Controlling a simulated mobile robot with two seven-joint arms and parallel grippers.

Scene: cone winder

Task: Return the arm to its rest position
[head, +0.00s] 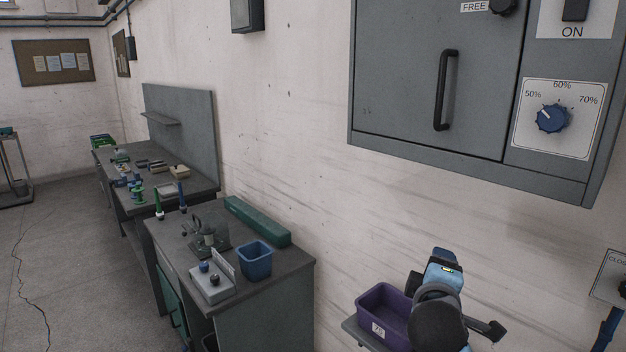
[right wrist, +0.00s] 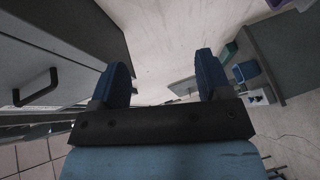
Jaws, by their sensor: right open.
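My right gripper (right wrist: 163,72) shows in the right wrist view, with its two blue fingers spread apart and nothing between them. Behind the gap is pale wall. In the head view an arm of mine (head: 440,305), light blue and black, rises at the lower right in front of the wall. It stands beside a purple bin (head: 381,306) and partly covers it. Its fingers cannot be made out there. My left gripper is not in view.
A grey cabinet (head: 420,120) with a black handle and a blue dial (head: 552,118) hangs at the upper right; it also fills the left of the wrist view (right wrist: 75,40). A workbench (head: 285,275) holds a blue bin (head: 255,261) and a green box (head: 257,222).

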